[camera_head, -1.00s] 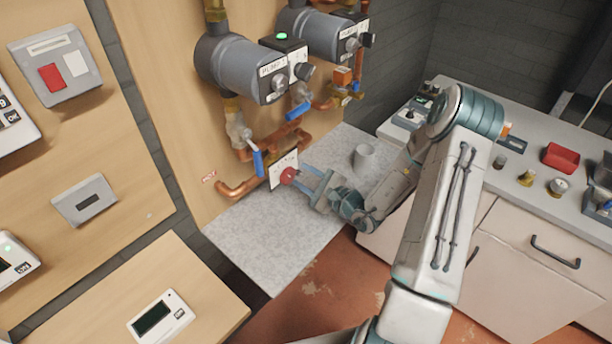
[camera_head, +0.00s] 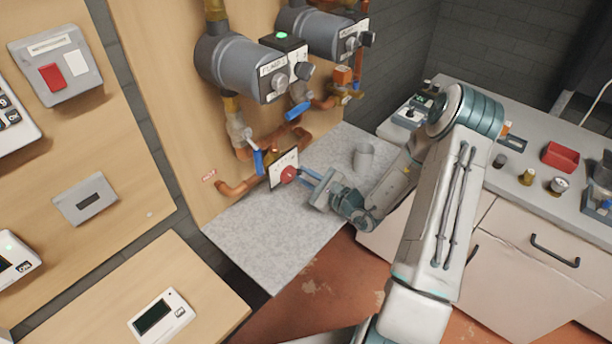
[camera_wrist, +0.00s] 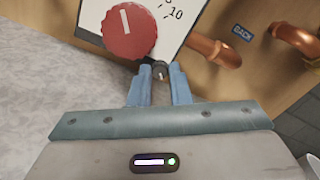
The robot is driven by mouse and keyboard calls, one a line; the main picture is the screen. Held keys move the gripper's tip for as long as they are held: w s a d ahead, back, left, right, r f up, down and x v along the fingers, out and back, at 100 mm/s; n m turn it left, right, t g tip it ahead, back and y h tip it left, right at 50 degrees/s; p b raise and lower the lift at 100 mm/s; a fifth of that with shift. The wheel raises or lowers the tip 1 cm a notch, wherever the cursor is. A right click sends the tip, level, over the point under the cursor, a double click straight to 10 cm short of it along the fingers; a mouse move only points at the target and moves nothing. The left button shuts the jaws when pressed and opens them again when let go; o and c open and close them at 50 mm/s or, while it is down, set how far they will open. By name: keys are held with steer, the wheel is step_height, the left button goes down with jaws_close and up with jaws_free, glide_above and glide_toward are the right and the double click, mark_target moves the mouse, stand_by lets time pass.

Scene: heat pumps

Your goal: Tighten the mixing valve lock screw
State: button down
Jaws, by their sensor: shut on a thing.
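The mixing valve has a white scale plate (camera_head: 277,178) with a red knob (camera_head: 288,174) at the lower end of the copper pipes. In the wrist view the red knob (camera_wrist: 130,31) fills the top left, with a white pointer line. The small dark lock screw (camera_wrist: 160,69) sits just below the plate's lower edge. My gripper (camera_wrist: 160,82) has its blue fingers on either side of the screw and is shut on it. In the head view my gripper (camera_head: 306,176) reaches in from the right beside the knob, and the screw is hidden.
Two grey pumps (camera_head: 234,66) and blue lever handles (camera_head: 258,162) are above the valve.

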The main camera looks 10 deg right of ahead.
steer(key=shift+m+p, duration=0.35)
steer(key=shift+m, duration=1.45)
steer(key=c, duration=1.3)
jaws_free()
steer(key=shift+c, duration=0.2)
